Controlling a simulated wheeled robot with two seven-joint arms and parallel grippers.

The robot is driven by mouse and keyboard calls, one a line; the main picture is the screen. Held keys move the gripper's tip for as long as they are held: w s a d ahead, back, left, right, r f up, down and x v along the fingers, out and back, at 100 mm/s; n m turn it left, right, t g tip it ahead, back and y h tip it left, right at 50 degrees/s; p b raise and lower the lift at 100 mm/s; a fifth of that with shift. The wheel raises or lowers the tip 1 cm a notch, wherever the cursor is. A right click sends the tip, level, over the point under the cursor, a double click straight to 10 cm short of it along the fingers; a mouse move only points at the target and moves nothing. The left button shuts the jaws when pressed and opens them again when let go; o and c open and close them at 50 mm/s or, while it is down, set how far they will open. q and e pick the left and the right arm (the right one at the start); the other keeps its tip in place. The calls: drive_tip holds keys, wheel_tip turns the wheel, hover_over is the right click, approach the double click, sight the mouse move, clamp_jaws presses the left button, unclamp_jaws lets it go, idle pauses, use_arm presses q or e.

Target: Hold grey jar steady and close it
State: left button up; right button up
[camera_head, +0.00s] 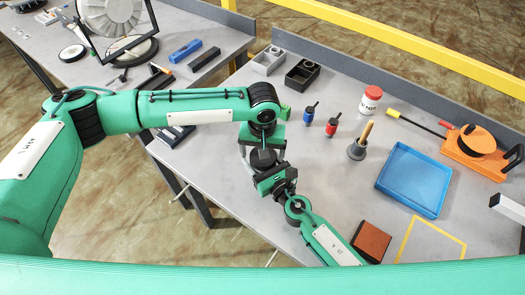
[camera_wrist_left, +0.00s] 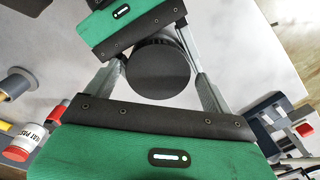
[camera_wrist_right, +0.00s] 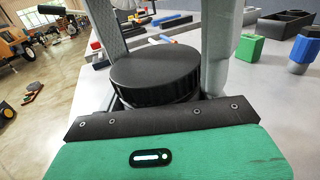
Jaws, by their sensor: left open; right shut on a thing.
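The grey jar shows mostly as its round black lid (camera_wrist_right: 155,75) in the right wrist view. The lid also shows in the left wrist view (camera_wrist_left: 158,68) and, small and dark, in the head view (camera_head: 262,158). My right gripper (camera_head: 266,170) is shut on the jar from the near side. My left gripper (camera_wrist_left: 155,50) is open, with its fingers on either side of the lid; whether they touch it I cannot tell. Most of the jar's body is hidden by the lid and grippers.
The grey table holds a blue tray (camera_head: 413,180), an orange reel (camera_head: 475,142), a red-capped white pot (camera_head: 370,100), a grey pot with a wooden handle (camera_head: 358,149) and a brown block (camera_head: 371,242). Two small bottles, blue (camera_head: 309,115) and red (camera_head: 332,126), stand right of the grippers.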

use_arm(q)
drive_tip(key=shift+d+r, duration=0.1)
drive_tip(key=shift+r, duration=2.2)
drive_tip(key=shift+c, duration=0.3)
wheel_tip(320, 180, up, 2)
drive_tip(key=shift+s+r+n, duration=0.1)
drive_tip(key=shift+r+n, duration=0.15)
drive_tip(key=shift+n, duration=0.95)
drive_tip(key=shift+r+n, duration=0.45)
drive_tip(key=shift+n, duration=0.05)
drive_tip(key=shift+f, duration=4)
drive_tip(key=shift+c, duration=0.3)
